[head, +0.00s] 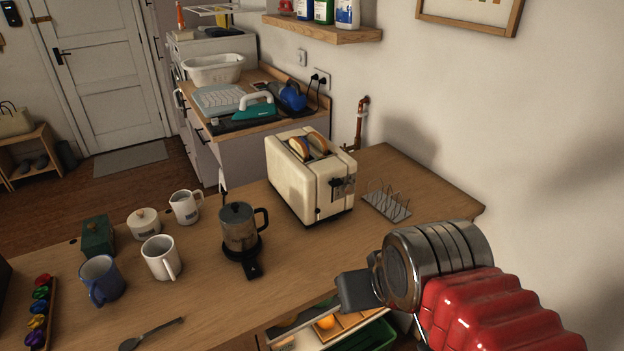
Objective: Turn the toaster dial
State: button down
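The cream toaster (290,185) stands upright on the wooden counter, with two slices of bread in its top slots. Its narrow end, facing right and towards me, carries dark controls (342,187); the dial cannot be told apart clearly from the lever at this size. My gripper (357,291) is at the lower right, in front of the counter's near edge and well apart from the toaster. A dark finger part points left from the metal wrist. Whether the fingers are open or shut does not show, and I see nothing held.
A wire toast rack (387,203) stands right of the toaster. A dark coffee pot (239,228) is on its left, with mugs (161,258) and a spoon (151,334) farther left. An open drawer (372,335) lies below the counter edge. The wall bounds the right side.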

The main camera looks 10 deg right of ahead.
aim_at(348, 188)
jog(key=u, duration=0.15)
jog(key=k, duration=0.5)
jog(key=u, duration=0.6)
jog(key=k, duration=0.85)
jog(key=u, duration=0.65)
jog(key=i, duration=1.2)
jog(key=z, duration=0.3)
